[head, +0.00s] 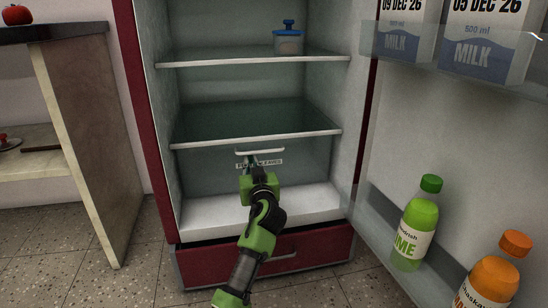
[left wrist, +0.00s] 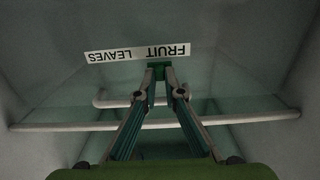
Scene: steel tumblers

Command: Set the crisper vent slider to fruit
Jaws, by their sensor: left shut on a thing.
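The vent label strip (head: 272,162), printed FRUIT on the left and LEAVES on the right, is on the front of the clear crisper drawer (head: 212,163). The label also shows upside down in the left wrist view (left wrist: 110,56). My left gripper (head: 252,167) reaches the drawer front and partly covers the label. In the left wrist view its fingers close together (left wrist: 158,72) at the label's edge, beside the inner end of the word FRUIT. They are shut on a small dark green piece, apparently the slider, mostly hidden by the fingertips. My right gripper is not in view.
A white drawer handle (head: 259,152) sits close to the fingers. A glass shelf (head: 255,137) lies above the drawer. The open fridge door on the right holds milk cartons (head: 490,40), a lime bottle (head: 415,222) and an orange bottle (head: 492,275). A counter (head: 85,120) stands left.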

